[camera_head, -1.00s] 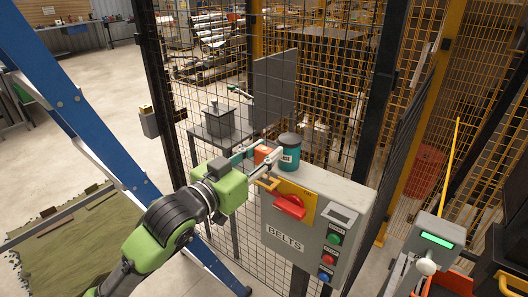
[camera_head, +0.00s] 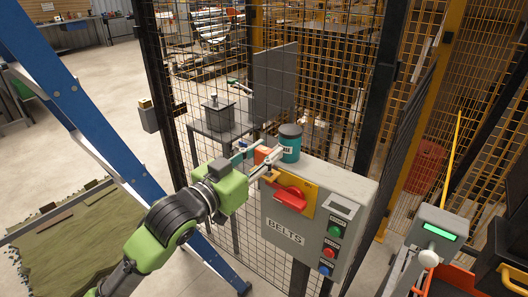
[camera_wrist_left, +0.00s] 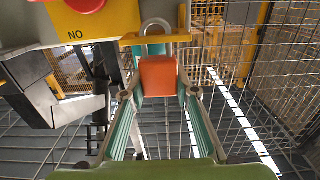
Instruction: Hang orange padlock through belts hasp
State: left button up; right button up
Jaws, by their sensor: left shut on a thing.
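The orange padlock (camera_head: 263,154) is between the fingers of my left gripper (camera_head: 262,162), at the left front edge of the grey BELTS box (camera_head: 258,212). The left wrist view shows the padlock's orange body (camera_wrist_left: 158,76) upright between the fingertips, its silver shackle (camera_wrist_left: 156,23) pointing up. The yellow hasp (camera_head: 270,177) sticks out left of the red switch handle (camera_head: 290,198). In the left wrist view the hasp (camera_wrist_left: 130,41) crosses the shackle's height, the loop showing above it and the body below. I cannot tell whether the shackle passes through its hole. My right gripper is out of view.
Mesh fencing (camera_head: 215,75) rises behind the box. A blue ladder leg (camera_head: 110,150) stands left of it. A grey post with a green light (camera_head: 438,235) is at right.

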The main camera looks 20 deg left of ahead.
pick_arm(q)
jog(key=shift+f+b, duration=0.5)
jog(key=shift+f, duration=0.35)
jog(key=o, duration=1.2)
jog(key=shift+o, duration=0.2)
jog(key=v, duration=0.7)
jog(key=shift+s, duration=0.25)
jog(key=shift+a, duration=0.1)
